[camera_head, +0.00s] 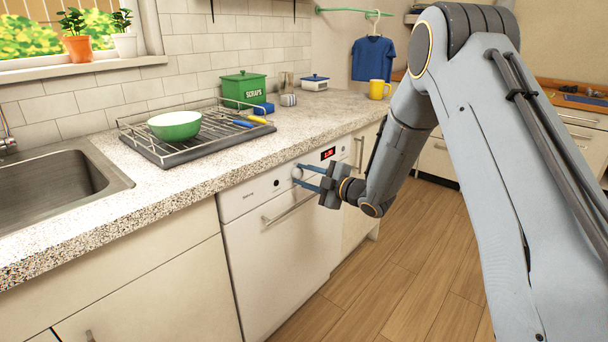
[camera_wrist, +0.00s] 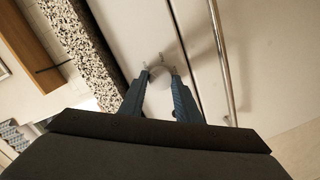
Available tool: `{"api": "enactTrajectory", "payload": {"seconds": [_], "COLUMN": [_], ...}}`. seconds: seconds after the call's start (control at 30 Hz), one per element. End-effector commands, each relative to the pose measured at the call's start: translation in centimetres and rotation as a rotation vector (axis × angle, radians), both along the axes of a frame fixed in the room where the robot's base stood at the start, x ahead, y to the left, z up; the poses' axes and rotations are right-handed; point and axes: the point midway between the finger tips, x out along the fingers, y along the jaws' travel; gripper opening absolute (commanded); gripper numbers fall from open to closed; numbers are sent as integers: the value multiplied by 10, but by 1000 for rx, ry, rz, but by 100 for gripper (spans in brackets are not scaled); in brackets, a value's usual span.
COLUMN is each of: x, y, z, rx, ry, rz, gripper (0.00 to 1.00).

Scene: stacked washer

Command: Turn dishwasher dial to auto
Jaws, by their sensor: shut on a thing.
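The white dishwasher (camera_head: 284,258) stands under the speckled counter. Its round pale dial (camera_head: 297,173) sits on the top control strip, left of a small dark display with red digits (camera_head: 328,153). My gripper (camera_head: 303,176) reaches in from the right with its two blue fingers at the dial. In the wrist view the fingertips of my gripper (camera_wrist: 161,78) are on either side of the dial (camera_wrist: 159,74), shut on it. Small marks show on the strip around the dial; their text is too small to read, so I cannot tell the setting.
The dishwasher's bar handle (camera_head: 290,209) runs just below the dial; it also shows in the wrist view (camera_wrist: 220,60). The counter edge (camera_head: 200,207) overhangs above. A drying rack (camera_head: 165,157) with a green bowl (camera_head: 175,125) stands on the counter. The wooden floor (camera_head: 400,270) is clear.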

Motion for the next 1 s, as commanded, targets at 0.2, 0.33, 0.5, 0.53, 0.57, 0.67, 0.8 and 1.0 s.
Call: {"api": "enactTrajectory", "payload": {"seconds": [0.2,0.33,0.5,0.53,0.57,0.67,0.8,1.0], "x": [0,0,1,1,1,2,2,2], "y": [-1,-1,-2,-2,-2,-2,-2,-2], "z": [1,0,0,0,0,-1,0,-1], "rx": [125,201,299,318,334,389,459,536], "ry": [163,261,388,411,433,503,591,690], "rz": [-1,0,-1,-1,-2,-1,-1,0], "gripper": [8,8,8,8,8,8,8,8]}}
